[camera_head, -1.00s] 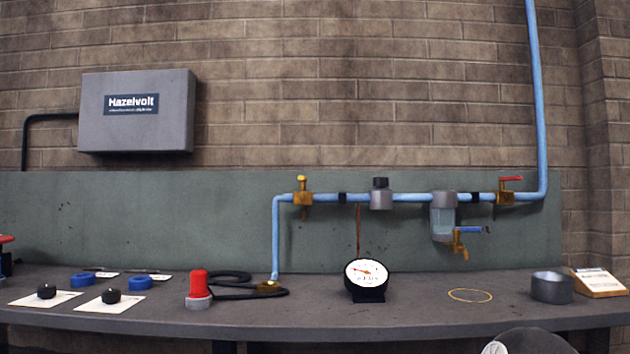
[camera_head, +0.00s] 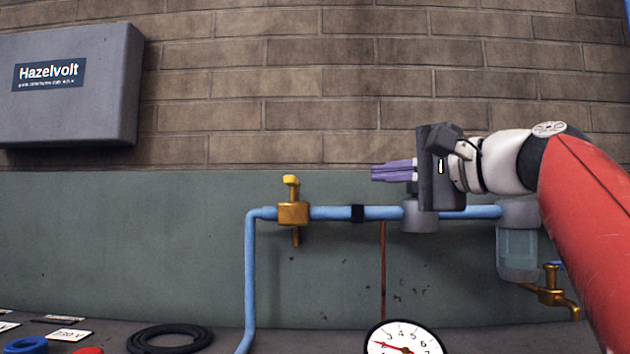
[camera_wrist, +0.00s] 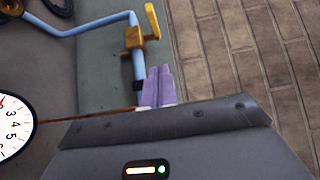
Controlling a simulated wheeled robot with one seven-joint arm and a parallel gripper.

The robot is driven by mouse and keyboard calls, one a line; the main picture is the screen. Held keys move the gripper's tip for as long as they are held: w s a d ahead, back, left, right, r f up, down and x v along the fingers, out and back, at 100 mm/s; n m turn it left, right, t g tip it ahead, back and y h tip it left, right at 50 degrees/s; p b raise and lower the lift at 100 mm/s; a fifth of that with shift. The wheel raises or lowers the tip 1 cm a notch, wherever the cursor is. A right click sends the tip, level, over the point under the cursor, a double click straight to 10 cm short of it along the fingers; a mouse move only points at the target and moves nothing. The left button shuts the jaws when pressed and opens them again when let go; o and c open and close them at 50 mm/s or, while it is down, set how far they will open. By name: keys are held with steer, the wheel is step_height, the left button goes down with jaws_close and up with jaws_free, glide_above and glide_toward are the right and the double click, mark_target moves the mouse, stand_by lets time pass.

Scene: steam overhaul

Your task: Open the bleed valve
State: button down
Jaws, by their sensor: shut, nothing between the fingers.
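A brass valve with a yellow handle (camera_head: 292,200) sits at the left end of the blue pipe. Its handle points up, across the pipe run, and a brass stub hangs below. It also shows in the wrist view (camera_wrist: 140,37). A brass tap with a blue handle (camera_head: 552,291) hangs under the clear bowl, partly behind my arm. I cannot tell which one is the bleed valve. My gripper (camera_head: 374,172) has purple fingers pointing left, shut and empty, above the pipe's height and right of the yellow-handled valve. The fingers also show in the wrist view (camera_wrist: 158,72), apart from that valve.
The blue pipe (camera_head: 333,213) runs along the green panel. A clear bowl (camera_head: 517,250) hangs from it at the right. A dial gauge (camera_head: 404,340) stands below my gripper. A black coil (camera_head: 171,338) lies on the bench. A grey Hazelvolt box (camera_head: 70,85) is at upper left.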

steer(key=shift+s, duration=0.1)
steer(key=p, duration=0.3)
glide_toward(297, 178)
steer(key=w+a, duration=0.3)
steer(key=w, duration=0.2)
steer(key=shift+w+a, duration=0.2)
steer(key=shift+a, duration=0.35)
